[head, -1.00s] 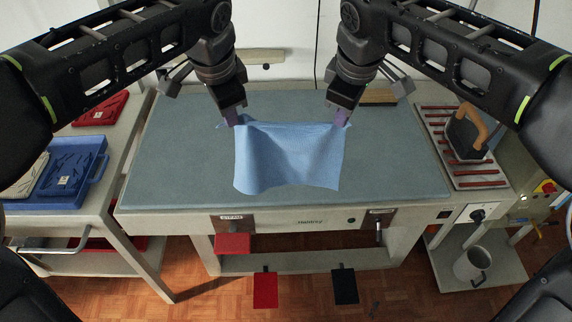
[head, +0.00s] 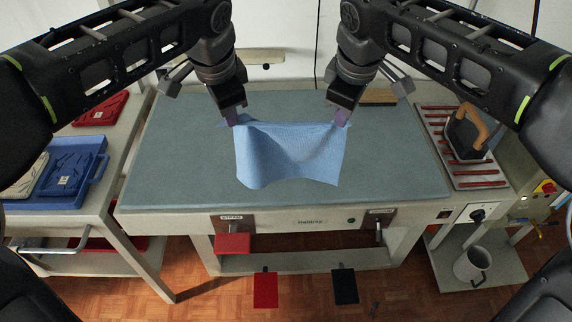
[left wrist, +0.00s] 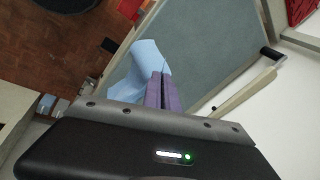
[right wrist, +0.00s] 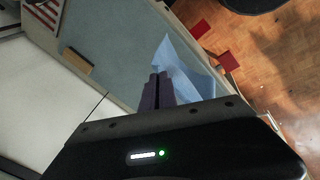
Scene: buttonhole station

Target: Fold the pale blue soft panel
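The pale blue soft panel (head: 289,160) hangs between my two grippers over the middle of the grey padded table (head: 400,165). Its top edge is stretched between them and its lower part sags in soft folds toward the front. My left gripper (head: 234,119) is shut on its far left corner; the panel also shows beyond the fingers in the left wrist view (left wrist: 146,62). My right gripper (head: 340,119) is shut on its far right corner, and the panel shows in the right wrist view (right wrist: 185,68). Whether the lower edge touches the table is unclear.
A blue tray (head: 75,170) stands on the left side table, with a red item (head: 100,109) behind it. An iron (head: 466,132) rests on a slatted stand at the right. A wooden block (head: 378,97) lies at the table's back right. The table around the panel is clear.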

